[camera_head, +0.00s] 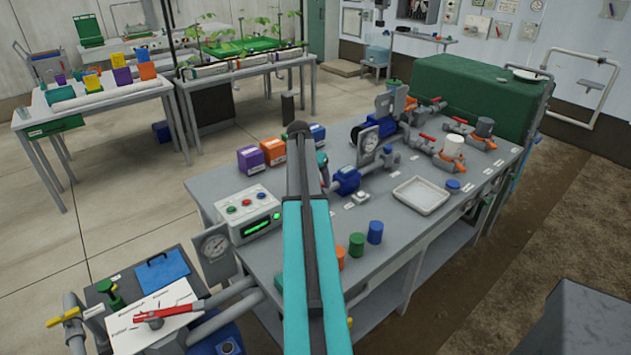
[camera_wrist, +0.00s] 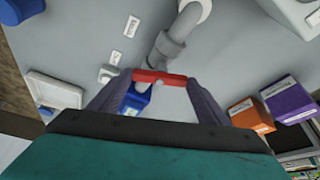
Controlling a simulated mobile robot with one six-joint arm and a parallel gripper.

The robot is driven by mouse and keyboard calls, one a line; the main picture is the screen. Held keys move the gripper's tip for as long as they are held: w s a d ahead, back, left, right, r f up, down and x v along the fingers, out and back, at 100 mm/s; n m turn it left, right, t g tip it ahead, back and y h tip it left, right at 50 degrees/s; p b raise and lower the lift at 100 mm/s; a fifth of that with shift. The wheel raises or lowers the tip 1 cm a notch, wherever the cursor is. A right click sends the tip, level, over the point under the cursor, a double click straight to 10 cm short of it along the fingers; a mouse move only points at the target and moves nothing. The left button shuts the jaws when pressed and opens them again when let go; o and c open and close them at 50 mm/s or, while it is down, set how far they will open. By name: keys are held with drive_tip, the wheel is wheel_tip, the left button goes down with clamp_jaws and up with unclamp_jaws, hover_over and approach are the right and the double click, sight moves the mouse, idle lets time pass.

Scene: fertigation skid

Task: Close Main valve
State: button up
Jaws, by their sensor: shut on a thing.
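My gripper (camera_wrist: 160,80) is shut on a red valve handle (camera_wrist: 172,79), with one finger at each end of it in the wrist view. The handle lies crosswise in front of a grey pipe (camera_wrist: 166,52) that runs over the grey bench top. In the head view my arm covers most of the gripper and the handle, beside a blue fitting (camera_head: 346,181). Small white labels (camera_wrist: 131,27) lie on the bench, but their words are too small to read, so I cannot tell which valve is Main.
A control box (camera_head: 247,213), purple box (camera_head: 250,160) and orange box (camera_head: 272,151) stand left of my arm. A white tray (camera_head: 422,195) and red-handled valves (camera_head: 455,147) are to the right.

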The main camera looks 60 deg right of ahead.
drive_tip(key=shift+w+d+m+g+b, duration=0.1)
drive_tip(key=shift+m+g+b, duration=0.35)
drive_tip(key=shift+m, duration=0.65)
drive_tip(key=shift+w+d+m+g+b, duration=0.1)
drive_tip(key=shift+m+g+b, duration=0.3)
drive_tip(key=shift+m, duration=0.7)
drive_tip(key=o, duration=1.1)
drive_tip(key=shift+s, duration=0.1)
drive_tip(key=shift+c, duration=0.2)
drive_tip(key=shift+a, duration=0.1)
drive_tip(key=shift+b+v, duration=0.3)
drive_tip(key=shift+v, duration=0.5)
drive_tip(key=b+v, duration=0.2)
drive_tip(key=v, duration=1)
drive_tip(key=shift+r, duration=0.2)
